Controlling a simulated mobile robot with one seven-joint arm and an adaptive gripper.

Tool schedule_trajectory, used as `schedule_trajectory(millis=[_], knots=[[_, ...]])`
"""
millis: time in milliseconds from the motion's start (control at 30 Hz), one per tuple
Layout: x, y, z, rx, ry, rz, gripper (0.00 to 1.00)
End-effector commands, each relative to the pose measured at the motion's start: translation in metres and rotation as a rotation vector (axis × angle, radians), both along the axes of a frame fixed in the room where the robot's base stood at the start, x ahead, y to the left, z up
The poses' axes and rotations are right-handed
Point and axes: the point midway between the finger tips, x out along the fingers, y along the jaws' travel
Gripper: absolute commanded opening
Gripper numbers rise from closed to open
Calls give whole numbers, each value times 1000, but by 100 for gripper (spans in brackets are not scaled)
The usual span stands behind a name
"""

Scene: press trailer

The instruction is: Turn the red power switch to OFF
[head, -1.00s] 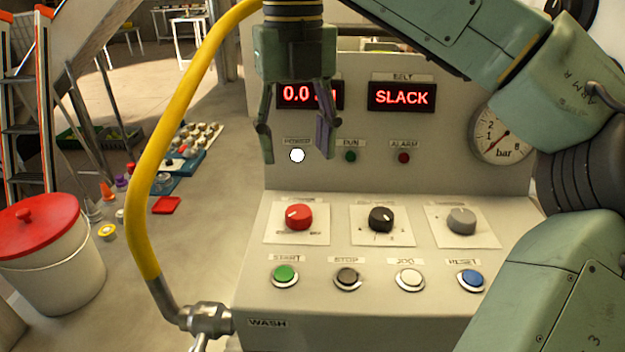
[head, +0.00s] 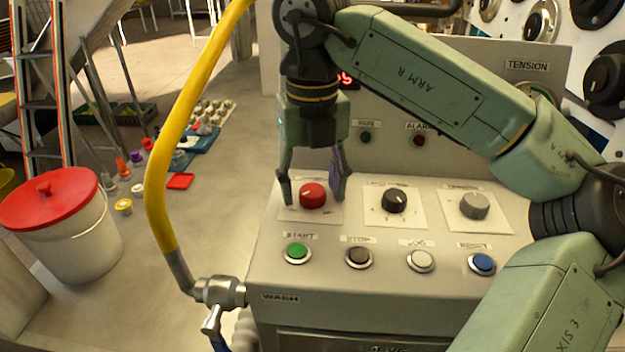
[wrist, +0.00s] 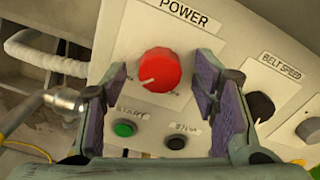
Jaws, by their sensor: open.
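The red power switch (head: 313,195) is a round knob with a white pointer line, on a white plate at the left of the panel's sloped face. It shows in the wrist view (wrist: 160,69) under the label POWER, its pointer toward the lower left. The smaller position marks are too blurred to read. My gripper (head: 313,198) is open and points down at the knob. Its two fingers stand to the left and right of the knob with gaps. I cannot tell whether the fingertips reach knob depth.
Right of the red knob are a black knob (head: 395,200) and a grey knob (head: 473,205). Below are the green START (head: 296,251), dark STOP (head: 359,256), white JOG (head: 421,260) and blue RESET (head: 482,263) buttons. A yellow hose (head: 165,150) rises at the left.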

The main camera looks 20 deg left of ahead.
Motion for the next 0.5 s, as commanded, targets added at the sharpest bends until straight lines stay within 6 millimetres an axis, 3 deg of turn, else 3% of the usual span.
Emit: schedule_trajectory(millis=[133, 500], knots=[[0, 0, 0, 0, 0, 0, 53], [0, 0, 0, 0, 0, 0, 28]])
